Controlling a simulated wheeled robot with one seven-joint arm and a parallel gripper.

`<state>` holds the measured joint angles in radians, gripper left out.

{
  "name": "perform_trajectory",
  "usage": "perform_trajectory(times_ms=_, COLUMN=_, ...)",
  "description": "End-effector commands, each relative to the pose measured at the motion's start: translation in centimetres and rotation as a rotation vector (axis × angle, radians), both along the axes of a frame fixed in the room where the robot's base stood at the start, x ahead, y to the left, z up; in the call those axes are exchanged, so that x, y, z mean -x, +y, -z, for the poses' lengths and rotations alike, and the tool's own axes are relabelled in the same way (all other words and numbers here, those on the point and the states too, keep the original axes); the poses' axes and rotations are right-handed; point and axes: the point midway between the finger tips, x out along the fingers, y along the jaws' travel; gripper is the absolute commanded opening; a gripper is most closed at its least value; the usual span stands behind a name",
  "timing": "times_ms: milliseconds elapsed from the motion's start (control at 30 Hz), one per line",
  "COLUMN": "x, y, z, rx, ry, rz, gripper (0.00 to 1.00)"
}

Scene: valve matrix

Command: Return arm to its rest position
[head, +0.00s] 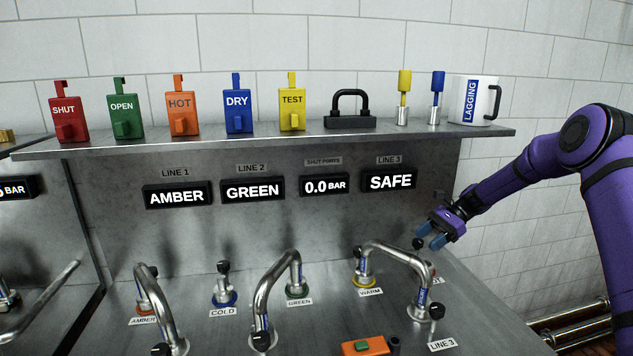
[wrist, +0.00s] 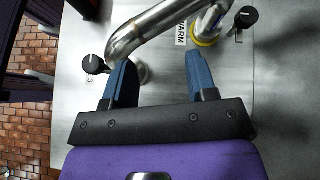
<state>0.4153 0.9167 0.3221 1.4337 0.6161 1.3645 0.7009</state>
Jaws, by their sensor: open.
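My arm (head: 520,175) is purple and reaches in from the right side of the head view, bent at a raised elbow. My gripper (head: 430,238) is above the right part of the steel bench, near the LINE 3 pipe. In the wrist view my gripper (wrist: 160,75) has its two blue fingers spread apart with nothing held between them. A curved steel pipe (wrist: 155,28) passes just beyond the fingertips. A black knob (wrist: 94,64) is close to the left finger; I cannot tell whether they touch.
Bent pipes (head: 400,254) and several black-knobbed valves stand on the bench (head: 215,335). An orange box (head: 366,346) with a green top is at the front. The shelf (head: 240,142) above holds coloured tags, a black lock (head: 350,112) and a white mug (head: 473,100).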

Motion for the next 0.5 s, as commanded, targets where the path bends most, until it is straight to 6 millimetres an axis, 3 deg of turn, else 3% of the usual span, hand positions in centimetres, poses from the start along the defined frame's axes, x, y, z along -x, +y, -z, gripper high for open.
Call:
perform_trajectory(times_ms=267, x=4.1, y=2.0, z=-7.8, rx=0.162, ry=-0.169, rz=-0.137, gripper=0.52)
perform_trajectory(times_ms=500, x=9.0, y=3.2, z=-13.9, rx=0.301, ry=-0.321, rz=-0.259, gripper=0.52)
